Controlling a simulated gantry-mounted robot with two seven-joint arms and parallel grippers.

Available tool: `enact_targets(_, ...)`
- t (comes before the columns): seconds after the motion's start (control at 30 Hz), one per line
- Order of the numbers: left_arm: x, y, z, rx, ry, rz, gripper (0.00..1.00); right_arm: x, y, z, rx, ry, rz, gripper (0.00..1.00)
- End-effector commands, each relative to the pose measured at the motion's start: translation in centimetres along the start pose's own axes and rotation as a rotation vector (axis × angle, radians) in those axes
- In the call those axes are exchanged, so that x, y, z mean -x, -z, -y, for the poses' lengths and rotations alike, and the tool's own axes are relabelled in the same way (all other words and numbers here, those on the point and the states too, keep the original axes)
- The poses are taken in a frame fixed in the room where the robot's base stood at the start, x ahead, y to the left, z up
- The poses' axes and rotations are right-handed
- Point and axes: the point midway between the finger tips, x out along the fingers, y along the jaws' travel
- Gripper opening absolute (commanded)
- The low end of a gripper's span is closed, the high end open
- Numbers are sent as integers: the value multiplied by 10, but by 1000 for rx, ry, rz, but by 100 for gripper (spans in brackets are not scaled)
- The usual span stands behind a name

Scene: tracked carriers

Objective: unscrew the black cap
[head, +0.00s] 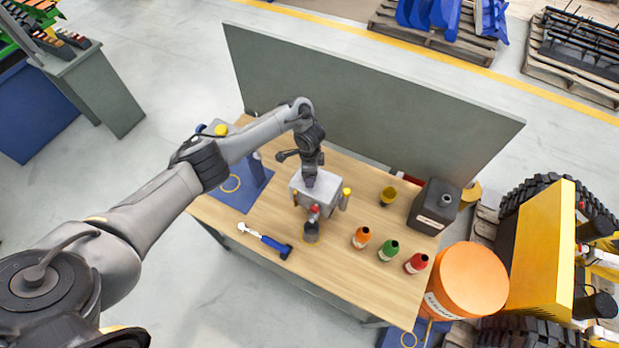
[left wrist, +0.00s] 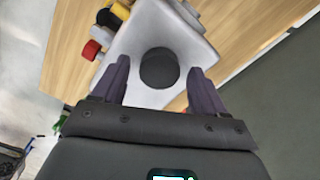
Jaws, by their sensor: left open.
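The black cap (left wrist: 159,69) is round and sits on the top face of a light grey box-shaped unit (left wrist: 190,40) in the left wrist view. In the head view this unit (head: 323,205) stands near the middle of the wooden table, and the cap is hidden under my gripper. My left gripper (left wrist: 162,78) is open, with one dark finger on each side of the cap. Gaps show between the fingers and the cap. My left gripper also shows pointing down over the unit in the head view (head: 311,180). My right gripper is not in view.
Orange (head: 361,238), green (head: 388,250) and red (head: 415,263) bottles stand right of the unit on the table. A dark canister (head: 434,207) and yellow cup (head: 388,196) are behind them. A blue-handled tool (head: 266,241) lies at front left. A grey panel (head: 360,100) borders the back.

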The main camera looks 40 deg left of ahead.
Motion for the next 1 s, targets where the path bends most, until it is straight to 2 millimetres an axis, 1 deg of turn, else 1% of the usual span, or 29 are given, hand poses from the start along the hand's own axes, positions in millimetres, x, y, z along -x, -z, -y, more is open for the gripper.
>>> enact_targets(0.03,-4,0,1,-81,2,-1,72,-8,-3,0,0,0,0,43)
enact_targets(0.13,-3,0,1,-227,3,0,72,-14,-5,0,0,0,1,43)
enact_targets(0.2,-2,0,0,-297,0,-1,72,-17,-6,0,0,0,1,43)
enact_targets(0.37,-2,0,0,-396,1,0,72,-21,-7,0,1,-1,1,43)
enact_targets(0.47,-3,0,1,-505,2,-1,72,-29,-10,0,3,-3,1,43)
enact_targets(0.67,-6,0,1,-873,3,1,72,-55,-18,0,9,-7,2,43)
enact_targets(0.73,-1,0,1,-984,2,0,72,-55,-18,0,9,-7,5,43)
enact_targets(0.8,-1,0,0,-1075,1,1,72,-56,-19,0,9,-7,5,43)
enact_targets(0.9,0,0,0,-1165,1,0,72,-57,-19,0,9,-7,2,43)
enact_targets(1.0,0,0,0,-1213,1,0,72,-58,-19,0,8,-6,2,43)
